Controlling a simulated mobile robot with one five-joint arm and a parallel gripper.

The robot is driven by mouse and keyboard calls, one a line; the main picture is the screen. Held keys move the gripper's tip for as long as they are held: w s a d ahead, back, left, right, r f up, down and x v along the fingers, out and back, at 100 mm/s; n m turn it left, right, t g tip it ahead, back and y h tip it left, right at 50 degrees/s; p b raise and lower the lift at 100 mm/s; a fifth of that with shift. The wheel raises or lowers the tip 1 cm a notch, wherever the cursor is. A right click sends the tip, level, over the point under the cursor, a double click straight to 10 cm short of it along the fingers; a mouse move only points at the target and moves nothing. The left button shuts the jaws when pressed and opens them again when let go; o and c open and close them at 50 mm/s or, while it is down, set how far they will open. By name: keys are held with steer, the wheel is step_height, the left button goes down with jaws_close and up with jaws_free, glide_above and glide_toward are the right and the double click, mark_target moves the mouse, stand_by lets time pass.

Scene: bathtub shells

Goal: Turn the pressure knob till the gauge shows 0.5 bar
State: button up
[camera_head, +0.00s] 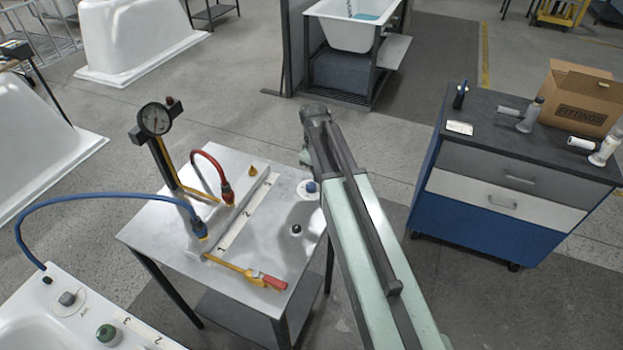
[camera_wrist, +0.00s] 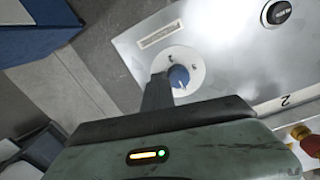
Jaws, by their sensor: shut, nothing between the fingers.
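A blue knob (camera_head: 311,187) sits on a round white dial plate at the bench's right edge. The blue knob also shows in the wrist view (camera_wrist: 179,76), with small marks around it and a label plate beside it. My gripper (camera_wrist: 160,82) is shut and empty, its tip beside the knob in the picture; I cannot tell whether they touch. In the head view my arm hides most of the gripper.
A black knob (camera_head: 296,229) sits nearer the bench front. A blue drawer cabinet (camera_head: 490,222) stands right, across open floor.

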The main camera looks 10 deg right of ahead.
steer(key=o, duration=0.5)
steer(key=r, duration=0.1)
steer(key=p, duration=0.1)
steer(key=s+r, duration=0.1)
steer(key=shift+a+r, duration=0.35)
steer(key=shift+a, duration=0.05)
steer(key=shift+w+d+r+p, duration=0.2)
steer(key=shift+r+p, duration=0.3)
steer(key=shift+p, duration=0.3)
step_height(320, 180, up, 4)
steer(key=p, duration=0.3)
steer(key=shift+f+p, duration=0.15)
steer(key=shift+p, duration=0.15)
step_height(320, 180, up, 8)
steer(key=p, duration=0.7)
steer(key=shift+a+p, duration=0.2)
steer(key=shift+p, duration=0.2)
steer(key=shift+s+f, duration=0.1)
steer(key=shift+f, duration=0.05)
